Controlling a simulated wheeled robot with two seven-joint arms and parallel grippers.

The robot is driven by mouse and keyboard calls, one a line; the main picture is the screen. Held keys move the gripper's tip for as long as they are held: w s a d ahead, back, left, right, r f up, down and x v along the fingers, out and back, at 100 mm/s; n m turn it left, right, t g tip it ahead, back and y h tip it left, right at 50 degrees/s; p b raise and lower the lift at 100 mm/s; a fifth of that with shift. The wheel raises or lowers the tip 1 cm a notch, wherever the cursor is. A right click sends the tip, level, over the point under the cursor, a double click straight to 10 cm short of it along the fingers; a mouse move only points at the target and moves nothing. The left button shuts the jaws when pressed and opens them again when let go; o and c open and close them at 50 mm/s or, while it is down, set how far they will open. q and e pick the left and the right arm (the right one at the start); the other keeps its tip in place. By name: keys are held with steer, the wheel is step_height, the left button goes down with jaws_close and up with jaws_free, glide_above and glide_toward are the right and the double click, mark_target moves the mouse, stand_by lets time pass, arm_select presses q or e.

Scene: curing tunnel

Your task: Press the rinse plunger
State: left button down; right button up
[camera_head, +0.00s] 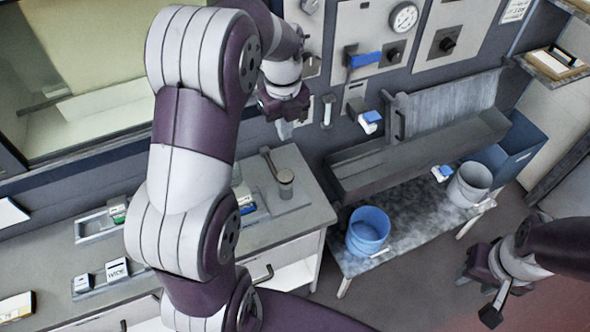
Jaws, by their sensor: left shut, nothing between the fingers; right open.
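No part in view is plainly marked as the rinse plunger, so I cannot tell which it is. A small white upright fitting (327,111) and a white-and-blue block (370,122) on the wall panel are possible ones. My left gripper (285,128) is shut and empty, near the wall above the counter's back edge, left of the white fitting and apart from it. My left arm hides part of the counter and wall. My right gripper (492,312) is open and empty at the lower right, above the floor.
A blue lever (367,60) and a gauge (404,17) are on the wall panels. A grey trough (420,150) stands right of the counter (318,212). A blue bucket (368,231) and a pale bucket (469,184) stand on a low bench. A metal cup (286,184) is on the counter.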

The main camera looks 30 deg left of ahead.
arm_select(q)
steer(key=shift+a+m, duration=0.1)
steer(key=shift+m, duration=0.4)
steer(key=shift+f, duration=0.1)
steer(key=b, duration=0.4)
glide_above(286, 175)
step_height(286, 175, down, 7)
step_height(286, 175, down, 7)
steer(key=shift+a+r+p, duration=0.1)
steer(key=shift+p, duration=0.75)
